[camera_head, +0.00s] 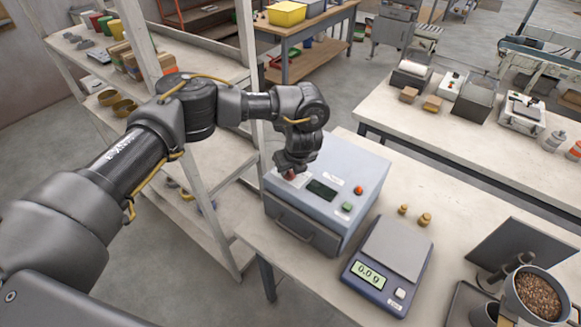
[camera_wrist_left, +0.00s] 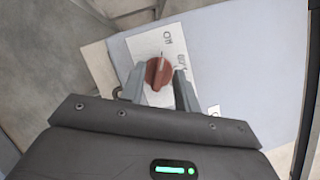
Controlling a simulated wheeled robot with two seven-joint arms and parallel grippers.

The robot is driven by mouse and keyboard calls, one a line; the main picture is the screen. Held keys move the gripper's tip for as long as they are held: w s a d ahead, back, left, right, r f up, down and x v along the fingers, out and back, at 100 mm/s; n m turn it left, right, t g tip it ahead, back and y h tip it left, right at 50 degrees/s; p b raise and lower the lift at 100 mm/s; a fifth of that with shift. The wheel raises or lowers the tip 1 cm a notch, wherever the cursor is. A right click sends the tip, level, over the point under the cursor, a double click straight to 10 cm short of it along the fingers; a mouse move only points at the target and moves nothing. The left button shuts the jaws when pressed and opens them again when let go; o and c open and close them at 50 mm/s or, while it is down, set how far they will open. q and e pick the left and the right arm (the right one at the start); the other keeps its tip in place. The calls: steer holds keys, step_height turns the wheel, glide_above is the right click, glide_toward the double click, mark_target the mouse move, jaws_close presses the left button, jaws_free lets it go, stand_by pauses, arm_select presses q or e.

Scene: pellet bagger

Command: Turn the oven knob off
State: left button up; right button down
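The oven is a blue-grey box (camera_head: 345,165) with a display, a green button and a red button on its sloped panel. Its red-brown knob (camera_wrist_left: 158,73) sits on a white label plate in the left wrist view. My left gripper (camera_wrist_left: 159,80) is open, with one finger on each side of the knob and small gaps showing. In the head view my left gripper (camera_head: 292,172) covers most of the knob. My right gripper is out of view.
A scale (camera_head: 388,262) reading 0.0 stands right of the oven, with two small brass weights behind it. A bowl of pellets (camera_head: 537,294) is at the lower right. A shelf upright (camera_head: 187,140) stands close to my left arm.

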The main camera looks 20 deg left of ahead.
arm_select(q)
steer(key=shift+s+d+r, duration=0.1)
steer(key=shift+d+r, duration=0.05)
steer(key=shift+r, duration=0.4)
steer(key=b+v, duration=0.2)
steer(key=v, duration=0.7)
steer(key=shift+s+r, duration=0.25)
steer(key=shift+r, duration=0.05)
steer(key=shift+d, duration=0.1)
